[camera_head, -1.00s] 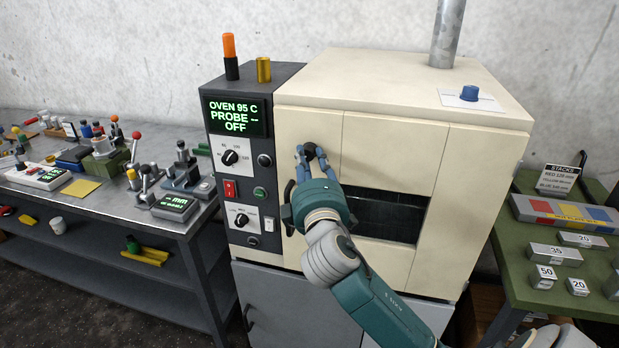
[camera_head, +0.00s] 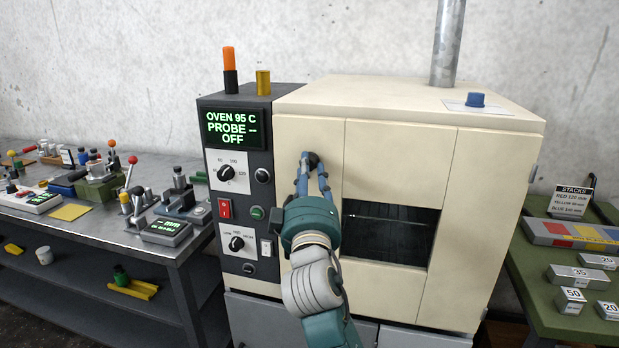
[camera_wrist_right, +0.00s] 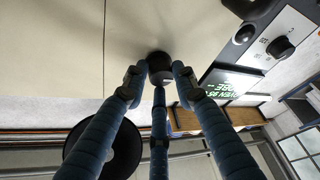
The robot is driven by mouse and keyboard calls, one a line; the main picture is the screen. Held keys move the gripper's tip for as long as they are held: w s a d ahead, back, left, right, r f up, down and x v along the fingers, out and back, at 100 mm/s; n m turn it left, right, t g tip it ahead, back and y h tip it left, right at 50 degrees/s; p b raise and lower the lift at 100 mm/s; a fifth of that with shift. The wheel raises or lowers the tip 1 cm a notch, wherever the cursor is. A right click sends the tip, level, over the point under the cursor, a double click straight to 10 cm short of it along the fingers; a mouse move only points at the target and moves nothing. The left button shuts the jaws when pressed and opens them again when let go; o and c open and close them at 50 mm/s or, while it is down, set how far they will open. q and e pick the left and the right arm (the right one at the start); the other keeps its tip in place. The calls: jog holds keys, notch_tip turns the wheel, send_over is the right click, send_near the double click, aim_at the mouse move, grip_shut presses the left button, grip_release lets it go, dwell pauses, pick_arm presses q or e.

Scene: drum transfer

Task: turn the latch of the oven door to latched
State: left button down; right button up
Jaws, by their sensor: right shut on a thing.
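The cream oven door (camera_head: 395,160) stands closed against the oven body, with a dark window (camera_head: 390,235) in it. The latch is a small dark knob (camera_head: 314,158) at the door's upper left, mostly covered by my fingers. My right gripper (camera_head: 312,172) is shut on the latch, its blue fingers reaching up to it. The right wrist view shows the black knob (camera_wrist_right: 161,68) between the fingertips (camera_wrist_right: 159,80). Which way the latch is turned cannot be told. My left gripper is out of view.
The control panel (camera_head: 240,190) with display, knobs and switches is just left of the door. A cluttered metal bench (camera_head: 100,228) stands at the left. A green table (camera_head: 545,290) with labelled blocks stands at the right.

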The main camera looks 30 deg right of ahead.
jog(key=shift+w+f, duration=0.1)
jog(key=shift+f, duration=0.1)
jog(key=o, duration=1.1)
jog(key=v, duration=1.2)
jog(key=shift+r, duration=0.15)
